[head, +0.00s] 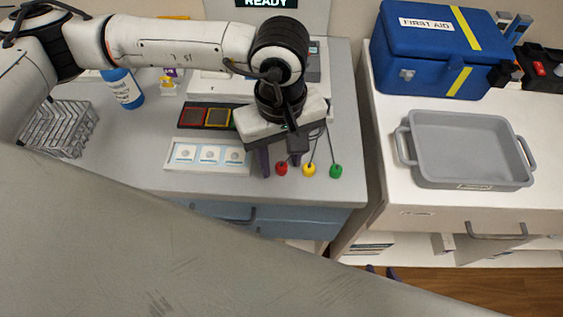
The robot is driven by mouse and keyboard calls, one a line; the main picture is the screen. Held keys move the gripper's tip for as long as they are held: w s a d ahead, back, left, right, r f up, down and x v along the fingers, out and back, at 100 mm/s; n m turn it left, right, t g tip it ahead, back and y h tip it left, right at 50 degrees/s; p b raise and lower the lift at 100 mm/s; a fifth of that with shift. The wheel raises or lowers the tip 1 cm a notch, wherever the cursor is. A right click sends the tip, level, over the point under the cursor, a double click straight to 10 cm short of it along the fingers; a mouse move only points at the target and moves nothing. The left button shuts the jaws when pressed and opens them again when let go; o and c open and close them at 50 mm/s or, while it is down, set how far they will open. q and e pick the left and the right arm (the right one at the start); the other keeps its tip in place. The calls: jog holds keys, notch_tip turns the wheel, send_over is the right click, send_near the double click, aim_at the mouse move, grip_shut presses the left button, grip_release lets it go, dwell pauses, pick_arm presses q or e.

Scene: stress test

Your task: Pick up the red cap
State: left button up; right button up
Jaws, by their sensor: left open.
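The red cap (281,169) is a small round piece near the front edge of the grey worktop. A yellow cap (309,170) and a green cap (336,171) sit to its right, with thin dark lines running back from them. My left gripper (281,164) points down with its two fingers apart. In the picture the red cap shows between the fingertips; I cannot tell the height gap or whether they touch it. Two dark fingertips, apparently of my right gripper (381,271), show low in front of the cabinets; the rest is hidden.
A white tray with three round pieces (173,167) is left of my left gripper. The right counter holds a grey tray (464,121) and blue first-aid box (428,48).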

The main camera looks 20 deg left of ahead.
pick_arm(q)
jog(key=c, duration=0.9)
